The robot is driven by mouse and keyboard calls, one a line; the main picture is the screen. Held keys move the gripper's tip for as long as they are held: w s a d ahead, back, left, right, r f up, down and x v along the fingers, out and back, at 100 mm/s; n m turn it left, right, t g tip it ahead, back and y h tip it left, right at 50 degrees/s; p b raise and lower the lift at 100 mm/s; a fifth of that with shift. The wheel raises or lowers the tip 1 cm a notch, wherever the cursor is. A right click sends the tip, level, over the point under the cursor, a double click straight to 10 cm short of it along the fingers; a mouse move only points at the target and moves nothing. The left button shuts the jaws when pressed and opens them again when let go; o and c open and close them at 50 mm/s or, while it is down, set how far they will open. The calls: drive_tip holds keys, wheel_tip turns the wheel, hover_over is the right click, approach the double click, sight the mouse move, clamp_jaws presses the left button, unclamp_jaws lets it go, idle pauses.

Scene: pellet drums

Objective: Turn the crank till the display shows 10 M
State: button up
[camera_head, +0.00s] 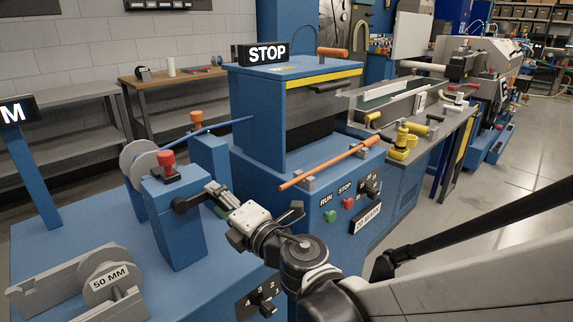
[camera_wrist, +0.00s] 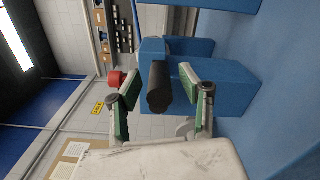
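My gripper (camera_head: 213,198) is at the handle. In the wrist view my gripper (camera_wrist: 158,74) is open, with one green-padded finger on each side of the handle and a gap visible on both sides. The display (camera_head: 17,110) is cut off by the left edge of the head view; only a white "M" shows, and the number is out of view.
A red knob (camera_head: 167,160) tops the crank's post, beside a grey disc (camera_head: 139,163). A grey roller marked "50 MM" (camera_head: 108,283) lies in a trough at the front left. A "STOP" sign (camera_head: 266,53) stands on the blue machine behind. An orange bar (camera_head: 332,162) runs right of my gripper.

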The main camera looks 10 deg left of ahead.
drive_tip(key=v, duration=1.2)
idle(0.5)
